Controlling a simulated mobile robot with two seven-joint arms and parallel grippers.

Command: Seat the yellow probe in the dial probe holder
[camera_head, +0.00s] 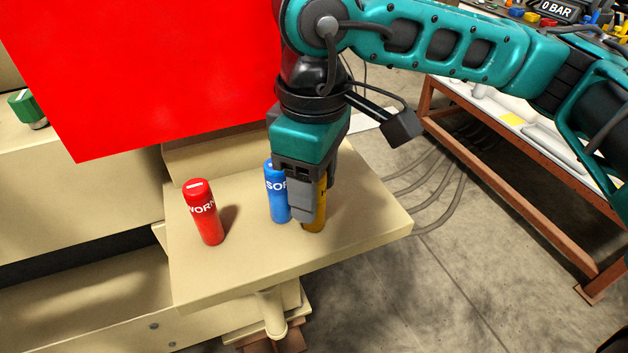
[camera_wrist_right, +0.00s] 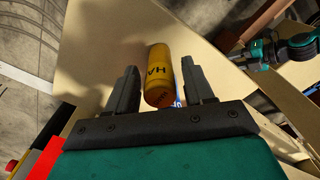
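The yellow probe (camera_head: 321,207) stands upright on the beige shelf (camera_head: 370,220), partly hidden behind my right gripper (camera_head: 305,214). I cannot make out the dial probe holder.
A blue probe (camera_head: 277,195) stands close to the left of my right gripper. A red probe (camera_head: 204,212) stands farther left on the shelf. A large red panel (camera_head: 150,70) hangs above and behind. A rust-coloured bench (camera_head: 500,175) stands to the right.

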